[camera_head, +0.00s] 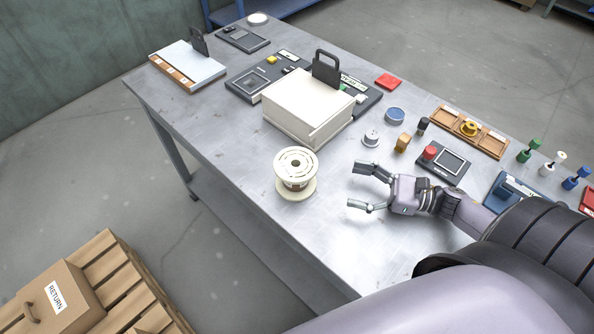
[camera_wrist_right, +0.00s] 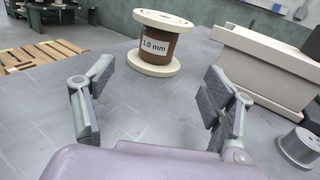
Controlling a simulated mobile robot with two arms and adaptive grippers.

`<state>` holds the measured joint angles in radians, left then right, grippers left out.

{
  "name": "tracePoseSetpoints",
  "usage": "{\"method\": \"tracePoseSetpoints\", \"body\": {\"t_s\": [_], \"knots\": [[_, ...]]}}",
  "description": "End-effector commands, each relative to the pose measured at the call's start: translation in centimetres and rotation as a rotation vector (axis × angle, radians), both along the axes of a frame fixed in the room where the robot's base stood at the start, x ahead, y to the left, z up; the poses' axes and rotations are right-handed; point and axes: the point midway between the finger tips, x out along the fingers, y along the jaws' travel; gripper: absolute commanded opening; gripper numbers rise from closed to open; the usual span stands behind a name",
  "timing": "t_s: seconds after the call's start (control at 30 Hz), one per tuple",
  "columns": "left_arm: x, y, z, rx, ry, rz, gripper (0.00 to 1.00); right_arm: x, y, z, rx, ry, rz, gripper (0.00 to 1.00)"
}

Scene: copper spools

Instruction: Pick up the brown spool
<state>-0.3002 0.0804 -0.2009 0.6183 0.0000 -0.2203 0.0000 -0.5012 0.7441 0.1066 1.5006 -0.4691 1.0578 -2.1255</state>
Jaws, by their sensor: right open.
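The brown spool (camera_head: 295,184) stands upright on the metal table, with cream flanges at top and bottom. In the right wrist view the spool (camera_wrist_right: 157,58) shows its brown winding and a white "1.0 mm" label. It stands ahead of my fingers, apart from them. My right gripper (camera_head: 362,187) is open and empty, to the right of the spool, with its fingers pointing left towards it. Its two fingers show in the right wrist view (camera_wrist_right: 155,105) with a clear gap between them. My left gripper is not in view.
A cream box-like housing (camera_head: 306,108) stands close behind the spool. A small grey spool (camera_head: 370,138), a wooden tray (camera_head: 468,131) and a device with a red button (camera_head: 443,160) lie right of it. The table's front-left edge runs near the spool. The surface between gripper and spool is clear.

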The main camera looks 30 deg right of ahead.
Motion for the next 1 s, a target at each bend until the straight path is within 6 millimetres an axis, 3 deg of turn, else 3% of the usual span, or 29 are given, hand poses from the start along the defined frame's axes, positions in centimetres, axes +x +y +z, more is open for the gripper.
{"method": "tracePoseSetpoints", "body": {"t_s": [0.3,0.57,0.8,1.0], "knots": [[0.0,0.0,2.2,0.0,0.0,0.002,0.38,4.4,4.9,0.4,0.002,-0.002,-0.001,0.77],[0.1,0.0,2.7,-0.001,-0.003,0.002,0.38,5.7,6.3,0.2,0.002,-0.001,-0.001,0.77],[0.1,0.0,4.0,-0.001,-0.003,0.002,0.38,8.2,9.1,0.4,0.002,-0.002,-0.002,0.77],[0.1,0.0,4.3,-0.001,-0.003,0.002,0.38,9.2,10.3,0.1,0.001,0.0,-0.001,0.77]]}}
